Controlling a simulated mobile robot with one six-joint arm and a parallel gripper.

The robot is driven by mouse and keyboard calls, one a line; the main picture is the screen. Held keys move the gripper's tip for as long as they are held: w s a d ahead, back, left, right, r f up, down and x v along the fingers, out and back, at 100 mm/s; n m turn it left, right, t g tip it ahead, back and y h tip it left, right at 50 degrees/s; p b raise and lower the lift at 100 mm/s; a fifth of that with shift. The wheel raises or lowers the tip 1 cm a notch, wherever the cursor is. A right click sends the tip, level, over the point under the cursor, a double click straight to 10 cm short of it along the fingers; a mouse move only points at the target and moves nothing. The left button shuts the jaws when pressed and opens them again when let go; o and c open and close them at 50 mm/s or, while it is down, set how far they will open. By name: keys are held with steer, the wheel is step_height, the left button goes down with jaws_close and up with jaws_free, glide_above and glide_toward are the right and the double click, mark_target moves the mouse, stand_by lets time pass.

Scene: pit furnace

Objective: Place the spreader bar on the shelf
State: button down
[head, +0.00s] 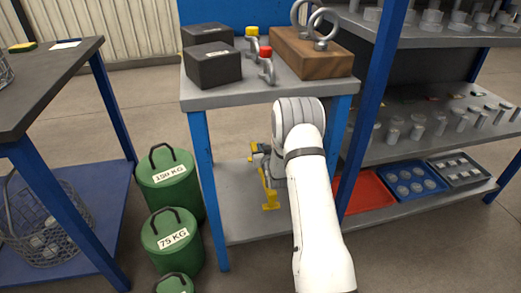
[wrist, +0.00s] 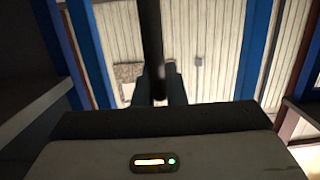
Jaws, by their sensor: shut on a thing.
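My gripper (wrist: 158,88) is shut on a dark bar (wrist: 151,40), seen nearly end-on between the fingers in the wrist view; I take it as the spreader bar. In the head view my arm hides most of the gripper. A yellow hooked piece (head: 268,190), seemingly part of the spreader bar, shows just left of my wrist, below the upper shelf. The blue-posted shelf unit has a grey upper shelf (head: 215,97) and a bare grey lower shelf (head: 236,215). The yellow piece appears in front of or above the lower shelf; contact cannot be told.
Two dark blocks (head: 213,64), two shackles (head: 266,68) and a wooden block with eyebolts (head: 312,55) fill the upper shelf. Green weights (head: 169,180) stand on the floor at left. A blue post (head: 370,100) and a rack with a red tray (head: 366,192) are at right.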

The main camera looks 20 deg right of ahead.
steer(key=shift+d+f+b, duration=0.2)
steer(key=shift+f+b, duration=0.65)
steer(key=shift+f, duration=1.55)
steer(key=c, duration=1.9)
jaws_free()
steer(key=shift+f, duration=0.25)
steer(key=shift+c, duration=0.2)
steer(key=o, duration=0.5)
steer(key=shift+c, duration=0.2)
steer(key=shift+r, duration=0.1)
